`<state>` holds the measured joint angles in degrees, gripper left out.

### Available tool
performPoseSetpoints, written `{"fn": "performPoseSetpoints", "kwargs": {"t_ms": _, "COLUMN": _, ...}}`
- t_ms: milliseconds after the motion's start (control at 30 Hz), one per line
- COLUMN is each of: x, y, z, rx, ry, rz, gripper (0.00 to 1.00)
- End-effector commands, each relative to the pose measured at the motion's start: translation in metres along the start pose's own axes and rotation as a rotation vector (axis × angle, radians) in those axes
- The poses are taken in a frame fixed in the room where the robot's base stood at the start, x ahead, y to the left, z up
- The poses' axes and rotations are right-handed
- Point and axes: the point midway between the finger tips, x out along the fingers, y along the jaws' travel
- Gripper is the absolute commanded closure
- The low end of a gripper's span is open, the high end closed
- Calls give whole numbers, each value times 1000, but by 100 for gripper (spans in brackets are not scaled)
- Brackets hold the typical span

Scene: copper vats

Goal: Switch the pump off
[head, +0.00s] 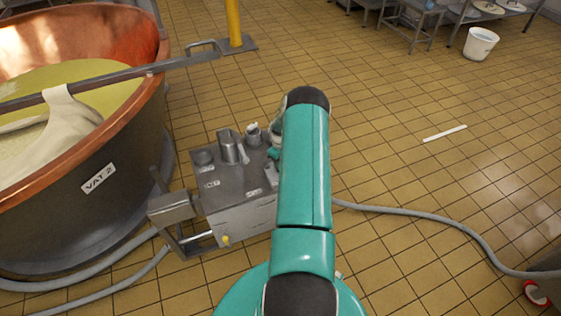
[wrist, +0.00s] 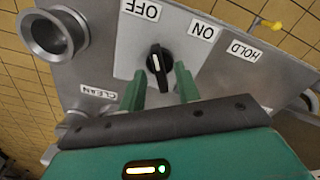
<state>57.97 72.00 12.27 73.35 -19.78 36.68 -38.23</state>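The grey metal pump unit (head: 225,208) stands on the floor beside the vat, partly hidden by my teal arm. In the wrist view, its panel shows a black rotary knob (wrist: 159,62) with a white mark. The picture is turned, with the OFF label (wrist: 140,9) at the top and the ON label (wrist: 203,30) right of it. The knob's white-marked end points up the picture, closer to OFF than to ON. My gripper (wrist: 158,72) is open, its green fingers either side of the knob's lower part. Contact cannot be told.
A round metal port (wrist: 53,35) sticks up nearby. Copper vat 2 (head: 120,150) stands left. A grey hose (head: 440,219) crosses the floor on the right. Tiled floor beyond is mostly clear.

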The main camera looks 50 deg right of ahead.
Motion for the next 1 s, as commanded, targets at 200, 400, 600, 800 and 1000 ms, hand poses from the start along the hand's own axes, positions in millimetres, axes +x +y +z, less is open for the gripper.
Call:
{"fn": "performPoseSetpoints", "kwargs": {"t_ms": 200, "x": -16, "y": 1, "z": -1, "rx": 1, "ry": 2, "rz": 2, "gripper": 67}}
{"fn": "performPoseSetpoints", "kwargs": {"t_ms": 400, "x": -57, "y": 1, "z": -1, "rx": 0, "ry": 2, "rz": 4, "gripper": 67}}
{"fn": "performPoseSetpoints", "kwargs": {"t_ms": 600, "x": -101, "y": 1, "z": -1, "rx": 0, "ry": 2, "rz": 4, "gripper": 67}}
{"fn": "performPoseSetpoints", "kwargs": {"t_ms": 800, "x": -131, "y": 0, "z": 0, "rx": 0, "ry": 1, "rz": 2, "gripper": 67}}
{"fn": "performPoseSetpoints", "kwargs": {"t_ms": 1000, "x": -138, "y": 0, "z": 0, "rx": 0, "ry": -1, "rz": -1, "gripper": 67}}
